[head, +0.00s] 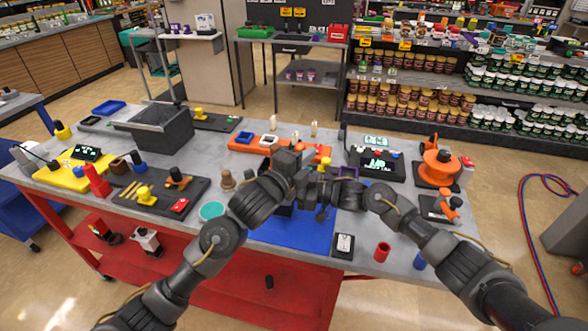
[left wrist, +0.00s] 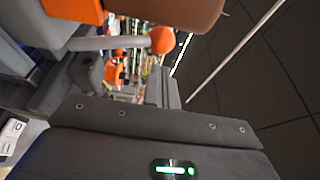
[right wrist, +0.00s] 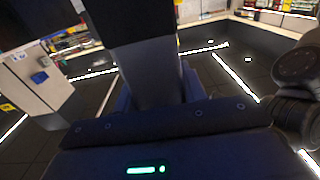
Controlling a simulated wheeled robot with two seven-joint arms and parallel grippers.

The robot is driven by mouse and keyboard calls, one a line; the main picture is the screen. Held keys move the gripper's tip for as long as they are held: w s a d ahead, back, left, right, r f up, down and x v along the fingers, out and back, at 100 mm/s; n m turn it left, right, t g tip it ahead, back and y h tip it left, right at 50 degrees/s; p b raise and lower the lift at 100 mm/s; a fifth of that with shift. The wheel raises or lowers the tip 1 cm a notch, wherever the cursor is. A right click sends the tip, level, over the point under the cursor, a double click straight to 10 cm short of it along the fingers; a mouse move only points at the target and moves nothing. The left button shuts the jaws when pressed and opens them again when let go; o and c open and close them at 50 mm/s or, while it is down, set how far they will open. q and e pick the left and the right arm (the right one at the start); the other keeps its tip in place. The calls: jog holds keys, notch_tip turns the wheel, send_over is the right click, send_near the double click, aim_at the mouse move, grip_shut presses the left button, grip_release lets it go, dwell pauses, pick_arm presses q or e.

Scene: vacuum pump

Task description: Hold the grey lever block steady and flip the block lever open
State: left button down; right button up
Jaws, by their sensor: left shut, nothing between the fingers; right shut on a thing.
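The grey lever block (left wrist: 40,70) shows at the left of the left wrist view. Its grey lever (left wrist: 98,43) reaches right and ends in an orange ball knob (left wrist: 162,39). My left gripper (head: 300,175) is shut with nothing in it, close beside the block and lever above the blue mat. My right gripper (head: 325,191) is shut on the block from the right. A dark block-like shape (right wrist: 142,70) fills the middle of the right wrist view. In the head view the two hands largely hide the block, and the lever's angle is unclear there.
The blue mat (head: 292,236) lies under the hands on the grey table. A black tray with yellow parts (head: 145,192) is at left. A white switch plate (head: 344,243), red cup (head: 382,252) and orange reel (head: 438,166) are at right. The near edge is close.

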pick_arm(q)
jog(key=s+a+r, duration=0.1)
jog(key=s+a, duration=0.3)
jog(key=s, duration=0.5)
jog(key=shift+s+a+r, duration=0.15)
jog(key=shift+s+a, duration=0.1)
jog(key=shift+s, duration=0.15)
